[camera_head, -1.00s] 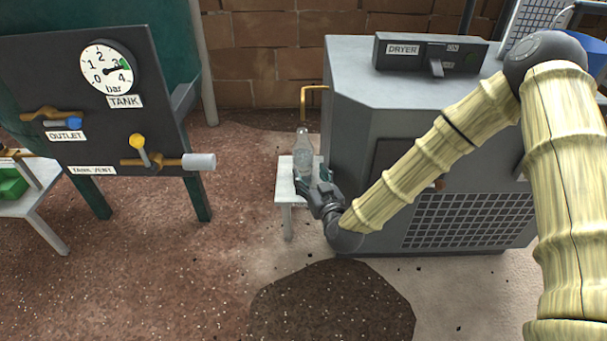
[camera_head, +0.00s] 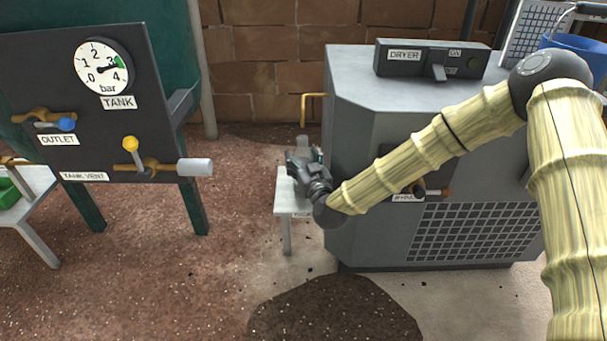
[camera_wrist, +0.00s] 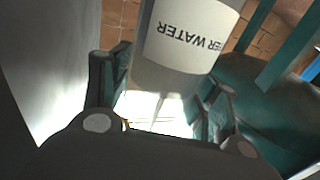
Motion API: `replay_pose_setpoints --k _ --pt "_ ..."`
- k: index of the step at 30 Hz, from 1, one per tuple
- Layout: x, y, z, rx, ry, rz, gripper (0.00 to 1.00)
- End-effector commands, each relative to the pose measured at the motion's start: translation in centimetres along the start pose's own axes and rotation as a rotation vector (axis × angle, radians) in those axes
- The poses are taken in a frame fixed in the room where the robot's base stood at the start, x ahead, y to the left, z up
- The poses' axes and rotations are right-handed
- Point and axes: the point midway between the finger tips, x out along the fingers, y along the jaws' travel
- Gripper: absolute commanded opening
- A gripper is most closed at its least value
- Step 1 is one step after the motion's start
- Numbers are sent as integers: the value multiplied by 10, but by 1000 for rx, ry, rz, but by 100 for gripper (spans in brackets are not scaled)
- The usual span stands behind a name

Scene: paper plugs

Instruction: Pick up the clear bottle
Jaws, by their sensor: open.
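The clear bottle (camera_wrist: 187,38) fills the upper middle of the wrist view. Its white label reads upside down and ends in "WATER". My gripper (camera_wrist: 165,85) is open, with one dark green-grey finger on each side of the bottle's lower-showing part. Whether the fingers touch it I cannot tell. In the head view my gripper (camera_head: 303,163) is in front of the bottle and hides most of it. Only the bottle's top (camera_head: 302,142) shows above the gripper. The small white stool (camera_head: 287,207) is under the gripper.
The grey dryer cabinet (camera_head: 350,110) stands close on the right of the stool. The dark tank panel (camera_head: 70,110), with gauge and valve handles, is on the left. A yellow bent pipe (camera_head: 312,97) stands behind. Open floor lies between panel and stool.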

Motion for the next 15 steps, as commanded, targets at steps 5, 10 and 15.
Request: replay_pose_setpoints --k 5,10,15 --pt "21 0 3 1 0 2 60" --pt "27 0 1 1 -1 0 60" --pt "27 0 0 1 -1 0 60"
